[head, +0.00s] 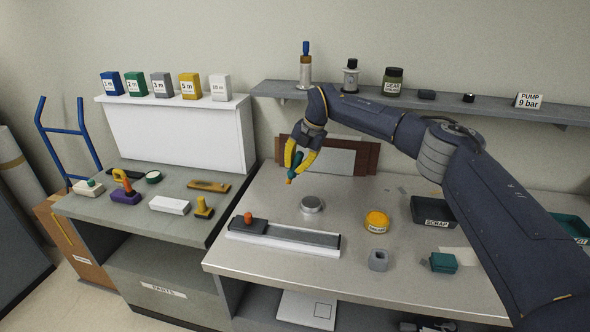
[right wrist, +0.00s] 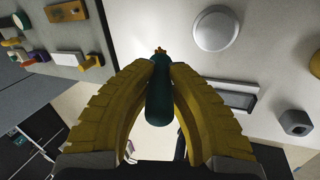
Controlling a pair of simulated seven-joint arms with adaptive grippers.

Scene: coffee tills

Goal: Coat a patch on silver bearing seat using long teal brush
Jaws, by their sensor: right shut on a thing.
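The silver bearing seat (head: 311,204) is a low round disc on the metal bench. It also shows in the right wrist view (right wrist: 214,30) as a pale circle at upper right. My right gripper (head: 297,165) has yellow fingers and is shut on the teal brush (head: 292,171), behind and left of the seat and above the bench. In the right wrist view the brush (right wrist: 160,98) sits between both fingers, its small orange tip pointing away. The brush is apart from the seat. My left gripper is not in view.
A grey rail with a sliding block (head: 290,238) lies in front of the seat. A yellow dome (head: 377,221), a grey nut-like block (head: 378,260), a teal box (head: 443,262) and a scrap tray (head: 433,211) stand to the right. A brown-framed panel (head: 333,160) leans behind.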

